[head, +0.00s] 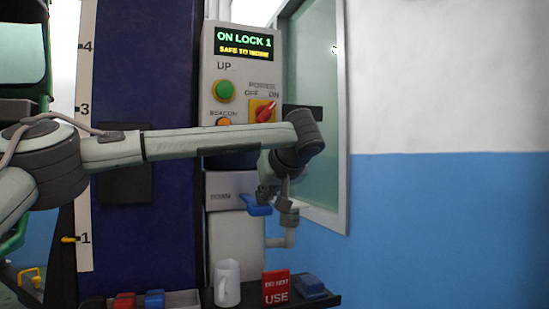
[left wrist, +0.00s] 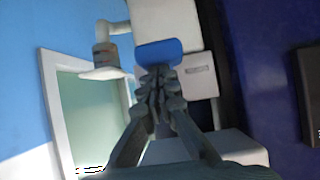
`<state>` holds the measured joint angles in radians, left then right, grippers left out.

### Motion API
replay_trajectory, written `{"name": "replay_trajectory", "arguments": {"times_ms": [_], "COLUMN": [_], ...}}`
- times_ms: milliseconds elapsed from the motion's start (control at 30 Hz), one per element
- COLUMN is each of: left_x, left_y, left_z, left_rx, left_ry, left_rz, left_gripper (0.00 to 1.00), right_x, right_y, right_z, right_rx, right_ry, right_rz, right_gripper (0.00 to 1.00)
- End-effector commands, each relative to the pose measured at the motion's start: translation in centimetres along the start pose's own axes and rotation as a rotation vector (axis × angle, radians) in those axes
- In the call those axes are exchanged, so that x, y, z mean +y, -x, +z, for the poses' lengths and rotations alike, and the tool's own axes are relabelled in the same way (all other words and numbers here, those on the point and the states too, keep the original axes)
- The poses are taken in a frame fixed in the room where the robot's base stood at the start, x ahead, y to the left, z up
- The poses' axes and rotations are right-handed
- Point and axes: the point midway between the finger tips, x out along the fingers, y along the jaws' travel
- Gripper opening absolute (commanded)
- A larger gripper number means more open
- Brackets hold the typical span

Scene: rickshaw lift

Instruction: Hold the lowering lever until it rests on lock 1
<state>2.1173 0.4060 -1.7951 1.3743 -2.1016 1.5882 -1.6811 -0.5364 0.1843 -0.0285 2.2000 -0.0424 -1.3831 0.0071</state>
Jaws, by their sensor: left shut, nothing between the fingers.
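A blue paddle, which looks like the lowering lever (head: 256,207), sticks out of the lower part of the control post. It also shows in the left wrist view (left wrist: 158,52). My left gripper (head: 267,193) is shut and empty, right at the lever; in the left wrist view its fingertips (left wrist: 157,78) meet or overlap the paddle's near edge. I cannot tell whether they press on it. The display (head: 244,43) reads "ON LOCK 1" in green, with "SAFE TO WORK" in yellow below. My right gripper is not in view.
The control post carries a green UP button (head: 223,90) and a red rotary switch (head: 264,111). A shelf (head: 328,300) below holds a white mug (head: 228,284) and a red "USE" sign (head: 276,288). A pipe fitting (head: 289,218) stands close right of the lever. A height scale (head: 85,150) is at left.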

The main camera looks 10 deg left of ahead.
Motion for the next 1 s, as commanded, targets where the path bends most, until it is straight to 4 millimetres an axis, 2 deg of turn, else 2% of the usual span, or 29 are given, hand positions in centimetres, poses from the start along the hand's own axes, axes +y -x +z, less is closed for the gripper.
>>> {"name": "replay_trajectory", "arguments": {"times_ms": [200,600,800,1000], "left_x": [0.8,0.7,0.7,0.6], "left_y": [2.1,9.7,11.4,11.7], "left_z": [-1.2,-1.0,-1.0,-1.0], "left_rx": [0.000,0.002,0.001,0.000], "left_ry": [-0.005,-0.003,-0.003,-0.003], "left_rz": [0.006,0.005,0.004,0.004], "left_gripper": [0.00,0.00,0.00,0.00], "right_x": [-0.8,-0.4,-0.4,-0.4], "right_y": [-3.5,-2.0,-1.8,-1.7], "right_z": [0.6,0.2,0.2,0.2], "right_rx": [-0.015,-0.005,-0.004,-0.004], "right_ry": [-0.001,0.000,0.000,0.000], "right_rz": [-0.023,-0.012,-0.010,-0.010], "right_gripper": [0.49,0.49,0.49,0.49]}}
